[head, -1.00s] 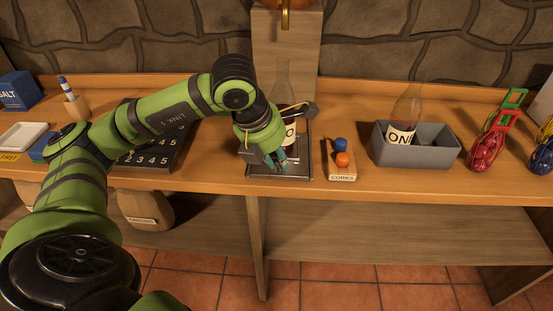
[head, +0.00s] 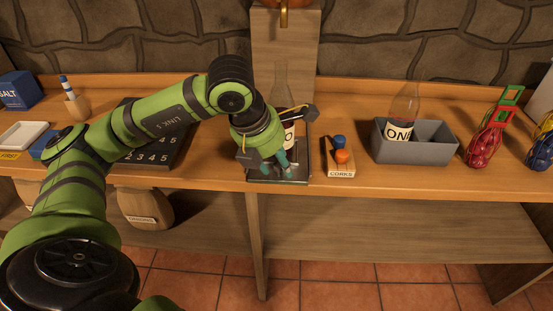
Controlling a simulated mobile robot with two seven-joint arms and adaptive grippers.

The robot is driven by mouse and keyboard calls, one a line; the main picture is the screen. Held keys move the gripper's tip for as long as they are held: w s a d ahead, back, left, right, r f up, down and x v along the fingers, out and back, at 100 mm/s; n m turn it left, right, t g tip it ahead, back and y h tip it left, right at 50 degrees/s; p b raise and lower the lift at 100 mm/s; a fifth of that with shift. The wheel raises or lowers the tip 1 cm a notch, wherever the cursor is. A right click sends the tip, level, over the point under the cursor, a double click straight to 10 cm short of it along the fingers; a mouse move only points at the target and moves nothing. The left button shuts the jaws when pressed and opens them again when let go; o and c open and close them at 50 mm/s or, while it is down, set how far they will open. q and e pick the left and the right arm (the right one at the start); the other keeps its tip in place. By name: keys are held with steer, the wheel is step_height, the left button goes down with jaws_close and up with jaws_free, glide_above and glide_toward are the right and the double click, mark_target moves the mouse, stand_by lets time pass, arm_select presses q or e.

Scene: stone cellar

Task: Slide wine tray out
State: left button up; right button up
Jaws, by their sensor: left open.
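The wine tray (head: 303,157) is a dark flat tray with a light metal rim on the wooden counter, near its front edge. A clear bottle (head: 284,88) with a dark lower part and a white label stands at the tray, partly hidden behind my left gripper. My left gripper (head: 285,172) is open, with its teal fingertips pointing down over the front part of the tray. I cannot tell whether the fingertips touch the tray. My right gripper is not in view.
A cork block (head: 341,170) with a blue and an orange ball stands right of the tray. Further right are a grey bin (head: 425,150) holding a bottle (head: 404,112) and a red net bag (head: 482,150). A dark number board (head: 150,157) lies left. A wooden post (head: 300,50) rises behind.

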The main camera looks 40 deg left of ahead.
arm_select(q)
steer(key=v, duration=1.2)
steer(key=shift+d, duration=0.1)
